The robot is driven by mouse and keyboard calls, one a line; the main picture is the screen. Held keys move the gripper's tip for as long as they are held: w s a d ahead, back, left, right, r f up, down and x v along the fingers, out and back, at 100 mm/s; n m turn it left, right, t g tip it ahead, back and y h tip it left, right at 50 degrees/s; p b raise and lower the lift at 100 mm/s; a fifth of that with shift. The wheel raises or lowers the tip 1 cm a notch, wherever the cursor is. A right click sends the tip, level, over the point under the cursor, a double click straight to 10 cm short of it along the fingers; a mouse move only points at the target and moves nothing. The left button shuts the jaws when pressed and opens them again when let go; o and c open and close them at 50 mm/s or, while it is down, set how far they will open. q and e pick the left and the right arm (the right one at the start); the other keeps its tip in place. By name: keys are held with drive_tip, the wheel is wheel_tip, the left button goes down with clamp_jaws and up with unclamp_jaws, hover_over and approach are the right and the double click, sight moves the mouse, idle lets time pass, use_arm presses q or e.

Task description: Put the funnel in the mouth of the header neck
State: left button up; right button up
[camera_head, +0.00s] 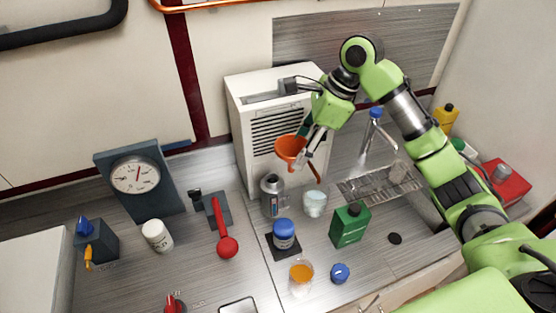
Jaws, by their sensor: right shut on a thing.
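An orange funnel (289,147) is held up in front of the white louvred unit, its wide bowl toward the left. My right gripper (304,157) is shut on it at the bowl's right side. An orange strip shows below the fingers; I cannot tell whether it is the funnel's stem. A grey metal vessel with a narrow dark top (271,196) stands on the counter below and left of the funnel, apart from it. It may be the header neck, but I cannot tell for sure. My left gripper is not in view.
A clear cup (314,204), a green container (350,225), a blue-lidded jar (284,234) and a jar of orange stuff (301,275) stand close by. The white louvred unit (243,128) is behind. A sink with a blue-topped tap (374,125) lies right. A red-handled lever (226,240) is left.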

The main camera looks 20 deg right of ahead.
drive_tip(key=w+a+f, duration=0.1)
drive_tip(key=f, duration=0.1)
drive_tip(key=w+a+f+p, duration=0.1)
drive_tip(key=w+f, duration=0.1)
drive_tip(key=w+a+f+p, duration=0.1)
drive_tip(key=w+f, duration=0.1)
drive_tip(key=shift+w+a+f, duration=0.1)
drive_tip(key=shift+a, duration=0.05)
wheel_tip(320, 180, down, 3)
drive_tip(key=shift+w+a+p, duration=0.1)
drive_tip(key=shift+p, duration=1)
drive_tip(key=shift+f, duration=0.2)
drive_tip(key=o, duration=0.8)
drive_tip(key=shift+f, duration=0.1)
